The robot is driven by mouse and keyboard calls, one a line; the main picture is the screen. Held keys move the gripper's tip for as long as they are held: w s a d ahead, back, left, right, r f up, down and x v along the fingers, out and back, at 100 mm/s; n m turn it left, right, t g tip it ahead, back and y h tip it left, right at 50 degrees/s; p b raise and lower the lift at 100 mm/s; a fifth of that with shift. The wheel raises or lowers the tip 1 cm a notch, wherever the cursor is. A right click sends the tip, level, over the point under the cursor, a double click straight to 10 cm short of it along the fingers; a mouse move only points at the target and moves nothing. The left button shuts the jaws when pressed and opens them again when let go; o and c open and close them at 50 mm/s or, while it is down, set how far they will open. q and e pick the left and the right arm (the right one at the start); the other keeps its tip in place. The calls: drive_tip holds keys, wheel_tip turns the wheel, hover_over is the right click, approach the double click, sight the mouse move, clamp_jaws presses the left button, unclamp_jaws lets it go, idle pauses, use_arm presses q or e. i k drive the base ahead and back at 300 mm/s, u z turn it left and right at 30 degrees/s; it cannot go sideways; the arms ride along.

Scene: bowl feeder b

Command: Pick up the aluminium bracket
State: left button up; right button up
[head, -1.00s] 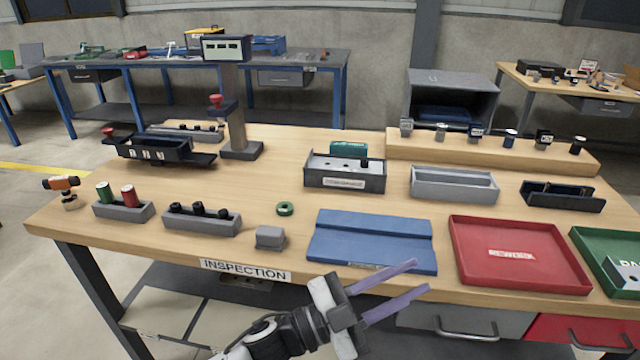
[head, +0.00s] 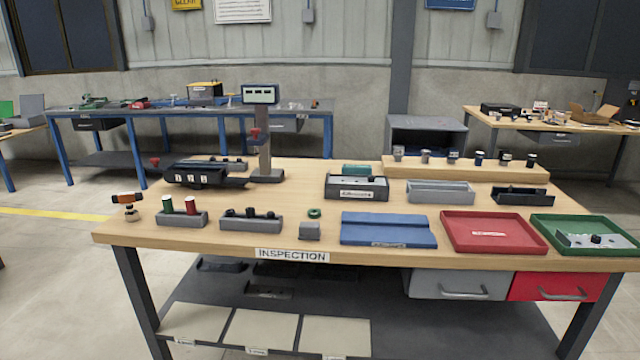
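A silvery metal part that looks like the aluminium bracket (head: 575,240) lies in the green tray (head: 560,218) at the right front corner of the bench. It has a flat plate, and a small dark hole or piece (head: 596,240) shows on it; I cannot tell which. No part of it is covered by an arm. Neither of my grippers is in view.
The wooden inspection bench (head: 300,185) carries a red tray (head: 490,218), a blue fixture (head: 385,218), a grey block (head: 310,231), a green ring (head: 315,213) and grey holders (head: 250,224) along the front. A gauge stand (head: 265,150) stands behind. Drawers (head: 460,285) hang under the right side.

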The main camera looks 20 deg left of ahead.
sight(331, 179)
drive_tip(key=u, duration=1.5)
drive_tip(key=i, duration=1.2)
drive_tip(key=z, duration=0.3)
